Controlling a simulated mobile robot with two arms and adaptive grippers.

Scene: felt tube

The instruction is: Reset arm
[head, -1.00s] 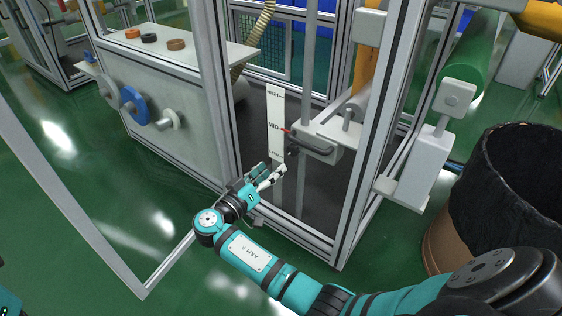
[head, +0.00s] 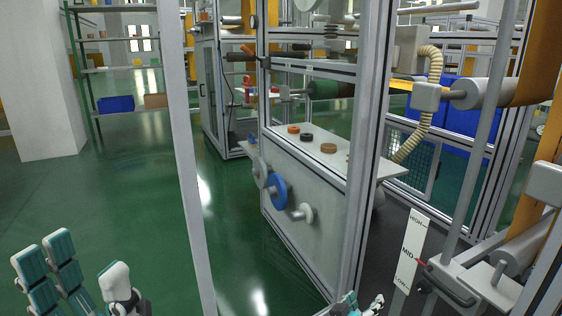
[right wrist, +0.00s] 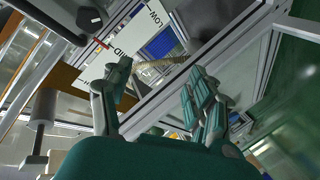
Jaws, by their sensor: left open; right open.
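A white scale strip (head: 413,245) marked HIGH, MID and LOW stands inside the machine frame at the right of the head view. A red pointer (head: 420,262) on a light grey arm (head: 478,287) sits at about MID. The strip (right wrist: 128,42) and red pointer (right wrist: 101,43) also show in the right wrist view. My right gripper (right wrist: 158,88) is open and empty there, apart from the pointer. In the head view only its tips (head: 360,304) show at the bottom edge. My left gripper (head: 88,268) is open and empty at the bottom left.
A grey cabinet (head: 305,185) with a blue handwheel (head: 278,191) and several rings on top stands mid-view. Metal frame posts (head: 368,150) rise beside the strip. A roller (head: 485,93) is at the upper right. Green floor (head: 110,195) is clear at left.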

